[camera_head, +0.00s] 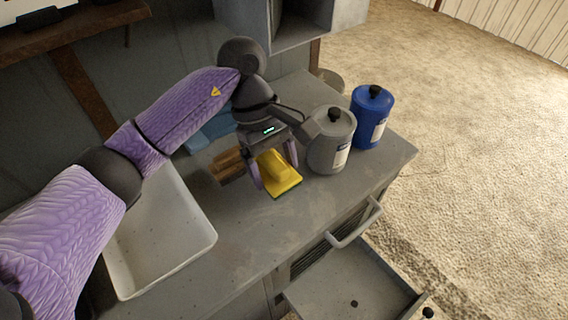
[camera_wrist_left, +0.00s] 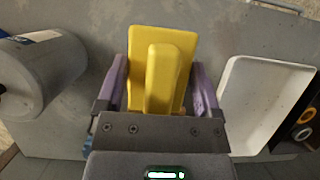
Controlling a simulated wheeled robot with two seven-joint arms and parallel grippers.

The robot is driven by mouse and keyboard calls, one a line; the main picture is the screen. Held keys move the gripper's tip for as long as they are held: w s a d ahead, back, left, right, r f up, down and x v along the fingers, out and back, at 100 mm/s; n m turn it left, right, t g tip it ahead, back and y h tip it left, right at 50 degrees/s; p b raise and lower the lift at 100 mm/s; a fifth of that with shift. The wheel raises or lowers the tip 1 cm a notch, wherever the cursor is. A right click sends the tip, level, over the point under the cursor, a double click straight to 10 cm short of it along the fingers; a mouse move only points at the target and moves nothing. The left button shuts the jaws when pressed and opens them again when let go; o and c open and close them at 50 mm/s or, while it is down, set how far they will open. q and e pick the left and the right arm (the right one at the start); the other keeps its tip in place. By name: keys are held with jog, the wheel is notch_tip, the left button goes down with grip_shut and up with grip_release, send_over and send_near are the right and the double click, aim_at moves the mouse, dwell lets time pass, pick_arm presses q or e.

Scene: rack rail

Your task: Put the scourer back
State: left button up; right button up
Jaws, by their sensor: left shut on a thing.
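The yellow scourer (camera_head: 282,178), a flat block with a raised grip on top, is at the worktop, right of a brown wooden item (camera_head: 228,166). My left gripper (camera_head: 275,172) points down over it and is shut on it, one purple finger on each side. The left wrist view shows the scourer (camera_wrist_left: 163,75) between the two fingers. I cannot tell whether its underside touches the worktop. My right gripper is in neither view.
A grey canister (camera_head: 328,150) stands close to the right of my gripper, with a blue canister (camera_head: 371,118) behind it. A white tray (camera_head: 160,255) lies to the left. An open drawer (camera_head: 345,285) juts out at the front. The worktop (camera_head: 255,225) before the scourer is clear.

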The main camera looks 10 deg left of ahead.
aim_at(280, 213)
pick_arm(q)
notch_tip(280, 213, down, 10)
jog(key=shift+s+r+b, duration=0.1)
jog(key=shift+s+b, duration=0.05)
jog(key=shift+b, duration=0.7)
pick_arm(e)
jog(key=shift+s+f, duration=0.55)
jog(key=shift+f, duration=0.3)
pick_arm(q)
jog(key=shift+f, duration=0.25)
jog(key=o, duration=1.1)
jog(key=shift+r, duration=0.1)
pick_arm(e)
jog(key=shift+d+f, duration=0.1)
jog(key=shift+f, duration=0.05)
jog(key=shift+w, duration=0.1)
pick_arm(q)
jog(key=shift+a+r, duration=0.1)
jog(key=shift+r, duration=0.3)
jog(key=p+v, duration=0.1)
jog(key=v, duration=1)
jog(key=shift+r, duration=0.25)
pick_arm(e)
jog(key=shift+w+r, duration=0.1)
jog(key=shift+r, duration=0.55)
